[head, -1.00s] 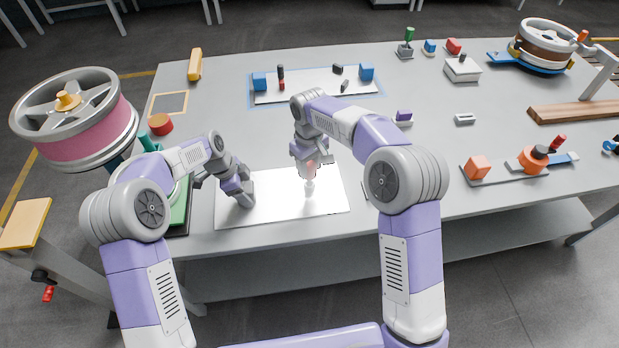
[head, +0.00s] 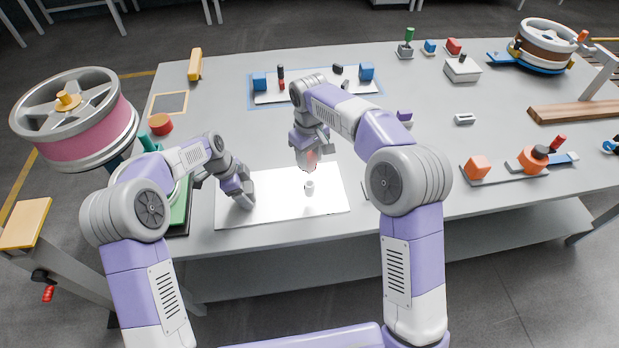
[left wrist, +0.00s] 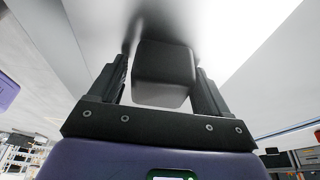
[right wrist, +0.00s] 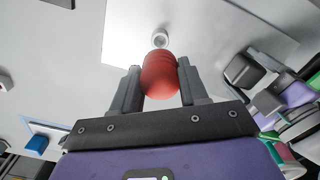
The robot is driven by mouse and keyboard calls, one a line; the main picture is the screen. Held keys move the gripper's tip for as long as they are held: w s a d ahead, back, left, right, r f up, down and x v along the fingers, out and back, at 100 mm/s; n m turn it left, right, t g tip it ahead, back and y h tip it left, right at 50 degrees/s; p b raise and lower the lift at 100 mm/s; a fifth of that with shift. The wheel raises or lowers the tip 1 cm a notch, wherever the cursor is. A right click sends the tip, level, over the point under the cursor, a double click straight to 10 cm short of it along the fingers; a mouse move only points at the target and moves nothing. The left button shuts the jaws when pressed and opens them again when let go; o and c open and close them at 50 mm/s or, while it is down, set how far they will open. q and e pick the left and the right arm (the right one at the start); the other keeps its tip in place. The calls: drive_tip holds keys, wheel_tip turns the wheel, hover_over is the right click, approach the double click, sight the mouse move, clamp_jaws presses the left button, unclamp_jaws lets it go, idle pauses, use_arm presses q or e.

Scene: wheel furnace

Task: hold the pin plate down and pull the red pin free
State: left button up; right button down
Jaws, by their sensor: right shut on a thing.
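The pin plate (head: 275,208) is a bright white sheet near the table's front edge. A small white socket (head: 309,187) stands on it, also visible in the right wrist view (right wrist: 161,39). My right gripper (head: 311,156) is shut on the red pin (right wrist: 160,75), which it holds above the socket; the head view shows a gap between them. My left gripper (head: 244,199) is low at the plate's left part. Its fingers stand on both sides of a dark grey block (left wrist: 163,72), with narrow gaps showing, so it looks open.
A green-topped item (head: 179,210) lies left of the plate, near a pink-banded wheel (head: 82,135). Behind is a blue-edged white mat (head: 310,91) with blue blocks. An orange block (head: 477,167) on a strip stands at the right. The table between is mostly clear.

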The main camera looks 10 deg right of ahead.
use_arm(q)
drive_tip(key=shift+o, duration=1.2)
drive_tip(key=shift+r, duration=0.1)
drive_tip(key=shift+v, duration=3.65)
drive_tip(key=v, duration=1.2)
